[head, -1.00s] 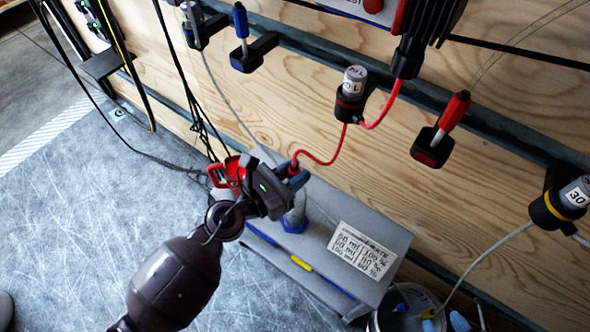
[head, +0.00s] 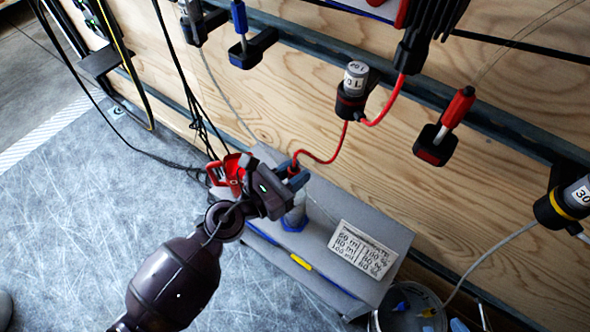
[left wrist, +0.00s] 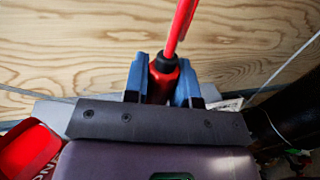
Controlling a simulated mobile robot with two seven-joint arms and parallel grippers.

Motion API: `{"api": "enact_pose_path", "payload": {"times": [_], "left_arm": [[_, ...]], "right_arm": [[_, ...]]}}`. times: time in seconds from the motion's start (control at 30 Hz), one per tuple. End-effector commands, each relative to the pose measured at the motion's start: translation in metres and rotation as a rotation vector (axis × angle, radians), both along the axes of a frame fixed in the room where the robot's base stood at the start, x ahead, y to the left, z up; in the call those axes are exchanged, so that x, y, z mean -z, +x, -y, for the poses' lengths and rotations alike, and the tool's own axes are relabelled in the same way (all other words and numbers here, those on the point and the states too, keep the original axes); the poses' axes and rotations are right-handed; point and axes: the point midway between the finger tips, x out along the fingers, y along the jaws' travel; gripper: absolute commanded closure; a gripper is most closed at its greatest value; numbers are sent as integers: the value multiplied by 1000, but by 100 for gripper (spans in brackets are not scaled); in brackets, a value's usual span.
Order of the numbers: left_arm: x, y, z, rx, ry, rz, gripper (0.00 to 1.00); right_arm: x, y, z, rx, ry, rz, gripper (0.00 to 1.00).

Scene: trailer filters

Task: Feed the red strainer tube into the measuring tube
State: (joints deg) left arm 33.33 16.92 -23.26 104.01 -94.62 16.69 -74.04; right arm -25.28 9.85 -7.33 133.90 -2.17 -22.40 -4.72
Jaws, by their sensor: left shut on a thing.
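My left gripper (head: 298,178) has blue fingertips and is shut on the black-and-red end of the red strainer tube (head: 322,161). In the left wrist view the strainer tube's end (left wrist: 162,83) stands between the two fingertips, with the red hose rising from it. The measuring tube (head: 294,216), clear with a blue foot, stands on the grey shelf just below the gripper. Its top is hidden behind the gripper, so I cannot tell whether the strainer's lower end is inside it. My right gripper is not in view.
The grey shelf (head: 395,247) carries a printed card (head: 364,248). A red container (head: 226,172) is behind the gripper. A bucket (head: 376,322) stands at the lower right. Holders with a grey-capped probe (head: 355,80) and a red-handled probe (head: 457,108) hang on the wooden wall.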

Motion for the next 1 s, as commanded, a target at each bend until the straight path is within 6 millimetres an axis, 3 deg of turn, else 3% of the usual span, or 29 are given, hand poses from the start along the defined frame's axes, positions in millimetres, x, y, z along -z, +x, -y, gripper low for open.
{"api": "enact_pose_path", "payload": {"times": [1.0], "left_arm": [[10,0,0,0,-1,-1,100]], "right_arm": [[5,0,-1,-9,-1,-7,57]]}}
